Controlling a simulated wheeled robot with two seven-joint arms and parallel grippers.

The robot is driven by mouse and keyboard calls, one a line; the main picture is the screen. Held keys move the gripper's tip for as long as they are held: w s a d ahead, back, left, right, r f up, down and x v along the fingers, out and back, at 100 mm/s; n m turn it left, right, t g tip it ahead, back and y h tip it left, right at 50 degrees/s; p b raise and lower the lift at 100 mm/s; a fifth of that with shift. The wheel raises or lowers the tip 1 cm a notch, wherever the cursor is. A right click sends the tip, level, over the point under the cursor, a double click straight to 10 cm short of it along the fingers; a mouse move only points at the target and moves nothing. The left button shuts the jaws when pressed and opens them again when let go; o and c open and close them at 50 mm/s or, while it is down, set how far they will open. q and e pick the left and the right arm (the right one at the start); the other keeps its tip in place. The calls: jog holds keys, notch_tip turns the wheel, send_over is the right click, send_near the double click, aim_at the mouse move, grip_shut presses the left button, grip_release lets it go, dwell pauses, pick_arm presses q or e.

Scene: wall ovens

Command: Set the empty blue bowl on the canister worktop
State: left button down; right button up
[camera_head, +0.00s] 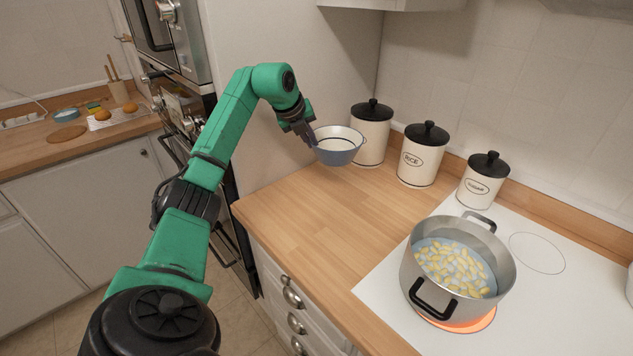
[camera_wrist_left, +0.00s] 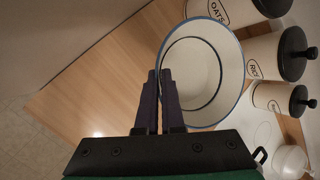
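The blue bowl (camera_head: 340,157) is empty, white inside with a blue rim, and upright or nearly so. It is at the back left of the wooden canister worktop (camera_head: 310,205), in front of the leftmost canister. I cannot tell whether its base touches the wood. My left gripper (camera_head: 311,141) is shut on the bowl's left rim. In the left wrist view the two fingers (camera_wrist_left: 160,85) are close together at the rim of the bowl (camera_wrist_left: 198,72). My right gripper is in neither view.
The oats canister (camera_head: 371,137), rice canister (camera_head: 423,158) and sugar canister (camera_head: 482,184) stand along the wall. A steel pot (camera_head: 440,295) of yellow pieces in water sits on a glowing hob ring. The worktop's front left is clear. Wall ovens (camera_head: 180,110) stand at left.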

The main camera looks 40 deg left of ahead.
pick_arm(q)
jog(key=f, duration=0.7)
jog(key=f+p, duration=0.1)
jog(key=f, duration=0.3)
jog(key=shift+w+f, duration=0.1)
jog(key=shift+w, duration=0.15)
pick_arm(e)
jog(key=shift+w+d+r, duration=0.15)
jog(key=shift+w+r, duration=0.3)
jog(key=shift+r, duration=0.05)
pick_arm(q)
jog(key=c, duration=1.1)
grip_release()
jog(key=shift+o, duration=0.2)
jog(key=shift+s, duration=0.1)
jog(key=shift+s+r, duration=0.2)
jog(key=shift+r, duration=0.15)
jog(key=b+v, duration=0.3)
jog(key=v, duration=0.8)
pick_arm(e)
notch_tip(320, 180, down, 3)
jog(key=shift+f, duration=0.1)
pick_arm(q)
jog(key=shift+d+r, duration=0.1)
